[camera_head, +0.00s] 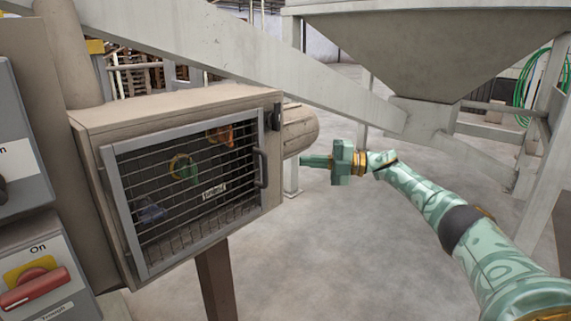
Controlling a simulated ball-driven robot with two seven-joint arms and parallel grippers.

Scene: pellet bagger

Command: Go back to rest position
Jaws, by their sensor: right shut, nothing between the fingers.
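My right arm (430,205) comes in from the lower right and reaches toward the middle. Its green gripper (316,161) points left, with the fingers together and nothing held. The fingertips are close to the right side of the beige box and its rounded motor-like end (300,131); I cannot tell whether they touch. My left gripper is not in view.
A beige box (175,110) with a shut mesh door (185,190) and dark handle (262,168) stands on a brown post (213,280). A panel with a red switch (35,289) is at left. A hopper (430,50) and sloping beam (250,65) are behind. Grey floor (330,260) is clear.

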